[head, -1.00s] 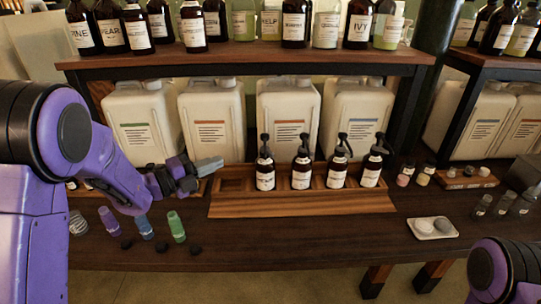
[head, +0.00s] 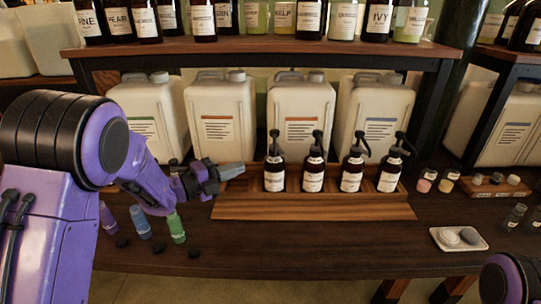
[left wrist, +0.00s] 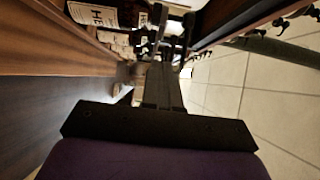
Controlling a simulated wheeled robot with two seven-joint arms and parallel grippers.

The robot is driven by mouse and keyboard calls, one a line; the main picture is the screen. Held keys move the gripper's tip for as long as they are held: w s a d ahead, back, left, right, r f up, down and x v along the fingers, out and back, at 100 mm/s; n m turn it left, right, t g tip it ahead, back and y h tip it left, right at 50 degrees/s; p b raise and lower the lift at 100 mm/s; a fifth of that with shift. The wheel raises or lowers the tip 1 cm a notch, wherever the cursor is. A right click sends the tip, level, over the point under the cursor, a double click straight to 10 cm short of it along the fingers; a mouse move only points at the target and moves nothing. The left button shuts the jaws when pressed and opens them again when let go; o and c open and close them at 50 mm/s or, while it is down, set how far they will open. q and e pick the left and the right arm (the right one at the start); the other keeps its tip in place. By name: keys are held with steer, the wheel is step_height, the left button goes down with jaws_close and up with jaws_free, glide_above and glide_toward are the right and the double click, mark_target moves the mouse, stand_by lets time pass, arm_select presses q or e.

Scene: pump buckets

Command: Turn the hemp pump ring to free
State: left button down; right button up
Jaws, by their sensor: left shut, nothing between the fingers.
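Four dark pump bottles with black pump heads and white labels stand upright in a wooden tray (head: 310,211). From left to right they are the first (head: 274,178), second (head: 313,180), third (head: 351,178) and last (head: 389,177). Their names are too small to read in the head view. In the left wrist view a white label (left wrist: 95,14) shows the letters "HE"; the rest is cut off. My left gripper (head: 240,171) is shut and empty, just left of the first bottle, over the tray's left end. It also shows in the left wrist view (left wrist: 165,85). My right gripper is out of view.
Large white jugs (head: 301,112) stand behind the tray, under a shelf (head: 260,50) of bottles. A white dish (head: 459,238) with two stones is at the right.

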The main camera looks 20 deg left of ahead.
mark_target(280, 153)
arm_select(q)
steer(key=p+x, duration=0.2)
steer(key=x, duration=0.8)
steer(key=shift+w+d+r+p, duration=0.1)
steer(key=shift+d+p, duration=0.05)
steer(key=shift+p, duration=0.15)
steer(key=shift+w+d, duration=0.4)
steer(key=shift+w, duration=0.1)
